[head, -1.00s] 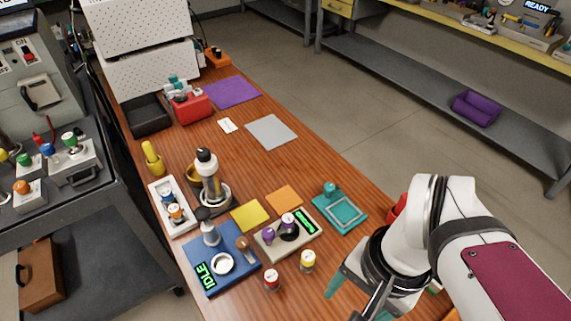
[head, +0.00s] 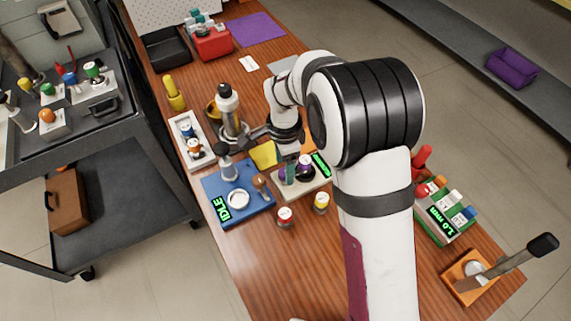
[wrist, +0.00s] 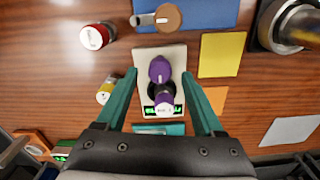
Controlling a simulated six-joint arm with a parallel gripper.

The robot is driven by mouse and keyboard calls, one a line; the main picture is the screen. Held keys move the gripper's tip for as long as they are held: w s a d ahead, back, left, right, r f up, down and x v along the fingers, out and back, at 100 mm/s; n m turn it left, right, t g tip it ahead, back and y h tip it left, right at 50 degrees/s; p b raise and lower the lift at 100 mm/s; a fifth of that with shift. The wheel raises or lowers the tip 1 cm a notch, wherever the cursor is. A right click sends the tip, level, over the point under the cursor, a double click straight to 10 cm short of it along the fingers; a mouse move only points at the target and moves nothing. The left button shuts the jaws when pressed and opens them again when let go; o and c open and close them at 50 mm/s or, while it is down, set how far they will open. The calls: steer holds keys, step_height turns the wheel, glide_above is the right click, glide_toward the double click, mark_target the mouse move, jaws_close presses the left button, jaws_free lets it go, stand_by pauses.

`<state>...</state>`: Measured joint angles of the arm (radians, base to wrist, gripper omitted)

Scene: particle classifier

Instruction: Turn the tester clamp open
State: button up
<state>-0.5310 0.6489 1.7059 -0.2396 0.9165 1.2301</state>
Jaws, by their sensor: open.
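A beige unit (head: 299,194) with a green lit display stands mid-table; it also shows in the wrist view (wrist: 146,55). It carries a purple knob-like piece (wrist: 160,70) and a white piece with a purple end (wrist: 163,98) around a black round part. Which part is the tester clamp I cannot tell for certain. My gripper (wrist: 160,75) is open above the unit, with one teal finger on either side of the purple piece and nothing visibly held. In the head view, my gripper (head: 290,173) is partly hidden by my arm.
A blue unit (head: 223,186) reading IDLE, with a brown knob (wrist: 168,18), stands close by. A green unit (head: 430,230) and an orange lever base (head: 458,270) are right. The front-left table is clear.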

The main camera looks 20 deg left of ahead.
steer(key=shift+f, duration=1.05)
jaws_close()
